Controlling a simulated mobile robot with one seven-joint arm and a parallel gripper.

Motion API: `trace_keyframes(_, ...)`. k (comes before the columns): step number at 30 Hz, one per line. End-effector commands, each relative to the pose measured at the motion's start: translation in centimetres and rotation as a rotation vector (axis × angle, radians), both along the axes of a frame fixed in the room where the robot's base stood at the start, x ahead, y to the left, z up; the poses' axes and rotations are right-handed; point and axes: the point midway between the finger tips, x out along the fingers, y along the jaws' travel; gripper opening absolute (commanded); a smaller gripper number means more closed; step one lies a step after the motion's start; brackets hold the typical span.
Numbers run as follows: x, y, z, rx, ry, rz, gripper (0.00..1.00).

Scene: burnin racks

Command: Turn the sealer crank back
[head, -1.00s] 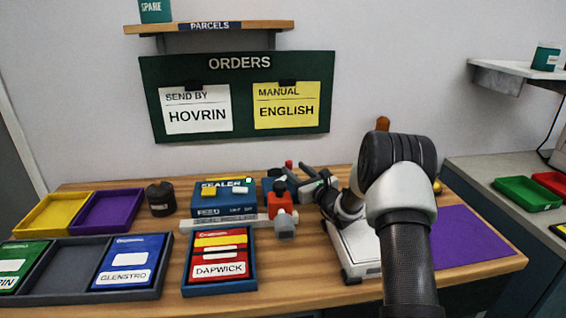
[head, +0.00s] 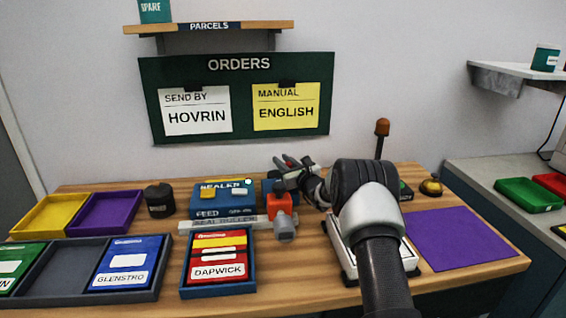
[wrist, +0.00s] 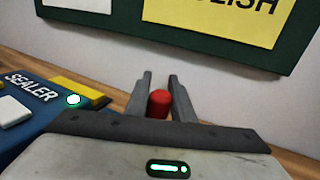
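The blue sealer (head: 225,198) stands on the wooden table, left of my arm. It also shows at the left of the wrist view (wrist: 40,105), with a lit round indicator. My gripper (head: 284,163) is behind and right of the sealer. In the wrist view its two dark fingers (wrist: 160,84) stand on either side of a red knob (wrist: 158,104), which looks like the crank's handle. The knob fills most of the gap. Whether the fingers press on it cannot be told. The rest of the crank is hidden by my gripper.
A red-and-grey part (head: 281,217) stands just right of the sealer. The red Dapwick packet (head: 218,258) lies in a blue tray in front. A white device (head: 350,262) sits under my forearm. A purple mat (head: 460,237) at the right is clear.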

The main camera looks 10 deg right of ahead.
Motion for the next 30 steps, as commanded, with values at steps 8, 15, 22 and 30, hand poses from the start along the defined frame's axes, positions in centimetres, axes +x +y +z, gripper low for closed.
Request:
trace_keyframes(8, 0.0, 0.1, 0.0, 0.0, -0.001, 0.005, 0.0)
trace_keyframes(15, 0.2, 0.6, -0.1, 0.004, -0.004, 0.073, 0.0)
trace_keyframes(22, 0.4, 1.7, -0.1, 0.004, -0.009, 0.222, 0.0)
trace_keyframes(30, 0.5, 3.0, 0.1, 0.005, -0.013, 0.365, 0.0)
